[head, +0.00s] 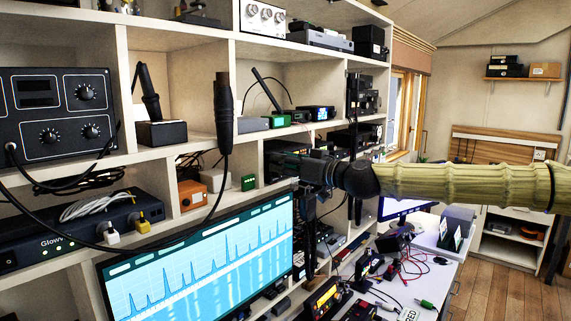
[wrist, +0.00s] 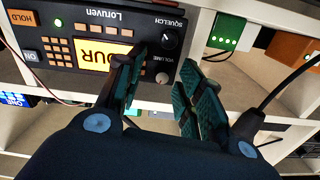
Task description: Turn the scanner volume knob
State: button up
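The scanner (wrist: 90,75) is a dark box with orange buttons and a lit yellow display, upside down in the wrist view. Its volume knob (wrist: 163,78) is small and pale, near the box's corner. The larger black squelch knob (wrist: 168,41) sits above it in that picture. My gripper (wrist: 166,70) is open, with its fingers on either side of the volume knob in the picture. I cannot tell whether either finger touches it. In the head view my gripper (head: 312,170) is in front of the shelf cubbies, and the scanner's front is not clearly visible there.
A green box (wrist: 227,31) with lit lights and an orange box (wrist: 283,48) are in the neighbouring cubby. A black cable (wrist: 283,88) runs beside my gripper. A large monitor (head: 200,265) and a hanging black microphone (head: 223,110) are left of the arm.

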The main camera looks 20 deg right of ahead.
jog(key=shift+s, duration=0.15)
jog(key=v, duration=0.7)
jog(key=shift+d, duration=0.15)
dwell(0.4)
